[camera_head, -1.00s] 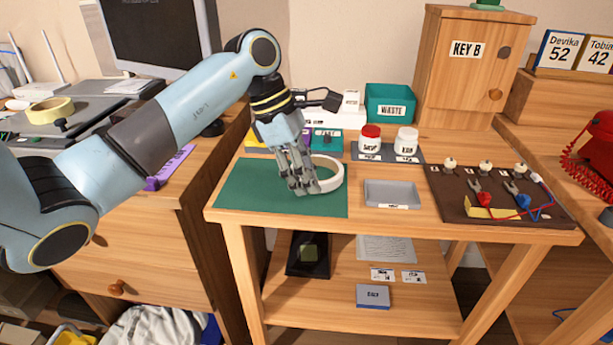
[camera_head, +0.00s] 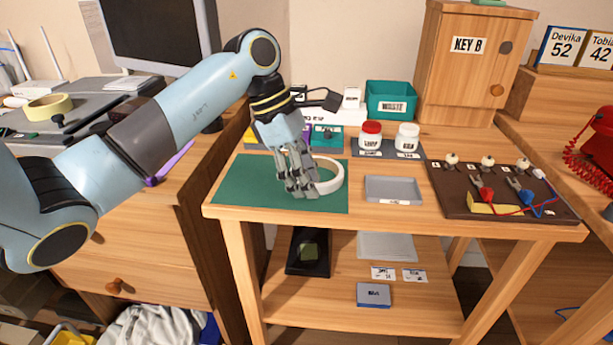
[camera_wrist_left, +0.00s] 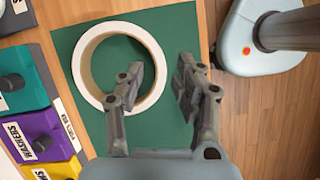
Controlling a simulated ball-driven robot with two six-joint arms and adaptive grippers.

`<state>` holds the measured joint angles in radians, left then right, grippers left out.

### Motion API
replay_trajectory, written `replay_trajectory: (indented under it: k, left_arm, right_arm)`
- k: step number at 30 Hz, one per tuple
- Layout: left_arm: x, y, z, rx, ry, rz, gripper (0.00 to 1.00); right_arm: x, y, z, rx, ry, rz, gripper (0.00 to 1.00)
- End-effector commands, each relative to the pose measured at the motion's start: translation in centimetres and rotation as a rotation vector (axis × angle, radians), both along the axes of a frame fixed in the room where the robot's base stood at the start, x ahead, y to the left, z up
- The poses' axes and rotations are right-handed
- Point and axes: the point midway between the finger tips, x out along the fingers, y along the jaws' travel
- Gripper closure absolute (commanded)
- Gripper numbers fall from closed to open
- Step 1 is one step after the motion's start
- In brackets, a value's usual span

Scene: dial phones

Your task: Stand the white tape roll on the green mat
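The white tape roll (camera_head: 331,176) lies flat on the right part of the green mat (camera_head: 240,187). It also shows in the left wrist view (camera_wrist_left: 84,72), ring face up on the mat (camera_wrist_left: 155,125). My left gripper (camera_head: 304,192) points down over the mat at the roll's left side and hides part of it. In the left wrist view my left gripper (camera_wrist_left: 157,80) is open. One finger overlaps the ring's near wall and the other is outside it over bare mat. I cannot tell the fingertips' exact height. My right gripper is out of view.
A grey tray (camera_head: 393,189) lies right of the mat. Red-lidded and white-lidded jars (camera_head: 370,136) stand behind it. Coloured bins (camera_head: 327,137) stand behind the mat. A dark board with wires (camera_head: 470,200) is at the right. A yellow tape roll (camera_head: 48,107) lies on the left desk.

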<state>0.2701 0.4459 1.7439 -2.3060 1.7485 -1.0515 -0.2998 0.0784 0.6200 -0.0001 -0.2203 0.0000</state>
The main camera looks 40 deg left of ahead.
Motion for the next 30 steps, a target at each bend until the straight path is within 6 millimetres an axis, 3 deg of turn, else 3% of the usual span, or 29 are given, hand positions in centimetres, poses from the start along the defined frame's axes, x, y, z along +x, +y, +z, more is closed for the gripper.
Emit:
replay_trajectory:
  k: [5, 18, 24, 30]
  left_arm:
    - [0.0, 0.0, 1.9, 0.000, -0.002, 0.001, 0.64]
    - [-1.3, 3.8, 10.5, 0.004, -0.003, 0.000, 0.64]
    - [-1.6, 4.3, 12.1, 0.001, -0.002, 0.000, 0.64]
    - [-1.6, 4.4, 12.3, -0.001, 0.000, 0.000, 0.64]
  right_arm:
    - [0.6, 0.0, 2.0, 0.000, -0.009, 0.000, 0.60]
    - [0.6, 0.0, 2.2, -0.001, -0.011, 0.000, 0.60]
    - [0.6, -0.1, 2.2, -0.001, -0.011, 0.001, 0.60]
    - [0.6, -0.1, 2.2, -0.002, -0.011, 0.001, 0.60]
